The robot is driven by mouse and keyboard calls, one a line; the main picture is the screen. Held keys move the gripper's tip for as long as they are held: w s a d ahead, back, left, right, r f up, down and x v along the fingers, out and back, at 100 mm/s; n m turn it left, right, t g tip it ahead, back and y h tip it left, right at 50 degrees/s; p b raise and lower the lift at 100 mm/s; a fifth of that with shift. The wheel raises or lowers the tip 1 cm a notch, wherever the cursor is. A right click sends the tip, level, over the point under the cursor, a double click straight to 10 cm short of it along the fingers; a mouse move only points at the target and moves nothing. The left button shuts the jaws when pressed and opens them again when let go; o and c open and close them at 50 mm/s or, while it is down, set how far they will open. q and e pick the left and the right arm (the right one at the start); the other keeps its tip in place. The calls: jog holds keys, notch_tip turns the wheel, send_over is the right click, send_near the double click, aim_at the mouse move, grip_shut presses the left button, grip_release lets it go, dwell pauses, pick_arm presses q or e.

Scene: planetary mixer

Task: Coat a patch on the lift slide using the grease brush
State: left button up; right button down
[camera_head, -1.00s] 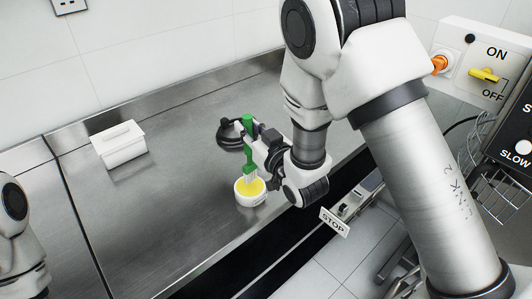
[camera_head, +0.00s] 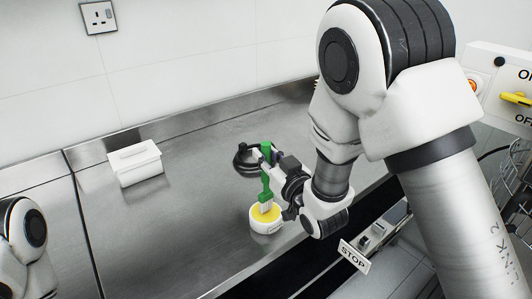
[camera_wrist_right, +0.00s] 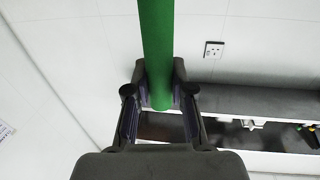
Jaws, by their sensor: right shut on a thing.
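The grease brush (camera_head: 266,185) has a green handle and pale bristles, and it stands nearly upright with the bristles pointing down. Its bristle end is at the yellow grease in a small white round pot (camera_head: 267,226); I cannot tell how deep it reaches. My right gripper (camera_head: 273,158) is shut on the brush handle. In the right wrist view the green handle (camera_wrist_right: 156,50) stands between the fingers of my right gripper (camera_wrist_right: 160,92). I cannot make out the lift slide in these views. My left gripper is out of view.
The pot stands on a steel worktop (camera_head: 165,235). A white lidded box (camera_head: 136,167) stands to the left. A STOP sign (camera_head: 353,256) and switch panel (camera_head: 505,85) are at right. The worktop's left-middle is clear.

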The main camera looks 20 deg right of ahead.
aim_at(266, 140)
jog(key=shift+w, duration=0.1)
jog(key=shift+f+b, duration=0.55)
dwell(1.9)
notch_tip(266, 140, up, 7)
jog(key=p, duration=0.5)
jog(key=shift+r, duration=0.1)
dwell(0.5)
